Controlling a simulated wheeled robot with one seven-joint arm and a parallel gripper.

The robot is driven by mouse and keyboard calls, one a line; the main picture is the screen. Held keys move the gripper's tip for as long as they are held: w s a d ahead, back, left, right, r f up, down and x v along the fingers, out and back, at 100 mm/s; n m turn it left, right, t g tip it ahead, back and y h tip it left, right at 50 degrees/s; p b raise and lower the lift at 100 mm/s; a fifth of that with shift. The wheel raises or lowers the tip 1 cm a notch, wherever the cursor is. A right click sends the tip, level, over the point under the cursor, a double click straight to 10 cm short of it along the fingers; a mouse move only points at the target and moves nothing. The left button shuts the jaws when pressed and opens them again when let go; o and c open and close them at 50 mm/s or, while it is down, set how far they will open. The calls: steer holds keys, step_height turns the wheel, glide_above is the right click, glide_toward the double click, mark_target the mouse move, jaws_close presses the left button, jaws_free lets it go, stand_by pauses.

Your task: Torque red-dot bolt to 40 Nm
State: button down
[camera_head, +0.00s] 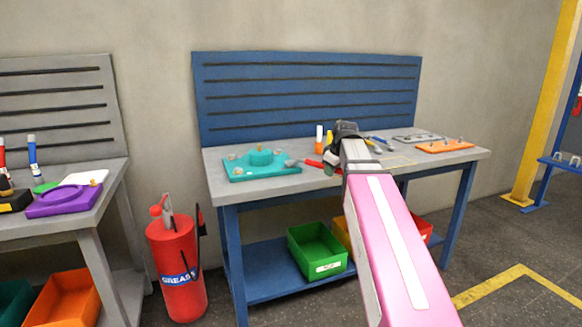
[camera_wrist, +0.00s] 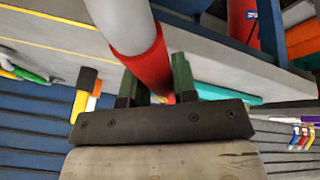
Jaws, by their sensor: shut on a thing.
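A teal plate (camera_head: 262,173) with a raised round hub and several pale bolt heads lies on the left part of the blue bench. I cannot make out a red dot on any bolt. My gripper (camera_head: 333,155) is above the bench, just right of the plate. In the wrist view, my gripper (camera_wrist: 157,84) has its green fingers shut around a tool with a red handle and grey shaft (camera_wrist: 143,55), which looks like a torque wrench. In the head view, the red and grey tool (camera_head: 315,163) points left toward the plate. Whether its tip touches anything is unclear.
An orange plate (camera_head: 445,146) with small bolts and a grey tray (camera_head: 415,137) lie at the bench's right. An orange-and-white bottle (camera_head: 319,136) stands behind my gripper. A green bin (camera_head: 317,252) is on the lower shelf. A red grease cylinder (camera_head: 177,268) stands left of the bench.

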steer(key=shift+s+a+m+h, duration=0.4)
steer(key=shift+s+a+m, duration=0.4)
steer(key=shift+s+a, duration=0.2)
steer(key=shift+a, duration=0.1)
stand_by(0.4)
steer(key=shift+s+a+m+h, duration=0.15)
steer(key=shift+s+a+m, duration=0.25)
steer(key=shift+a, duration=0.15)
steer(key=shift+s+a+m+h, duration=0.15)
steer(key=shift+s+a+m, duration=0.25)
steer(key=shift+a, duration=0.15)
steer(key=shift+a, duration=0.15)
stand_by(0.3)
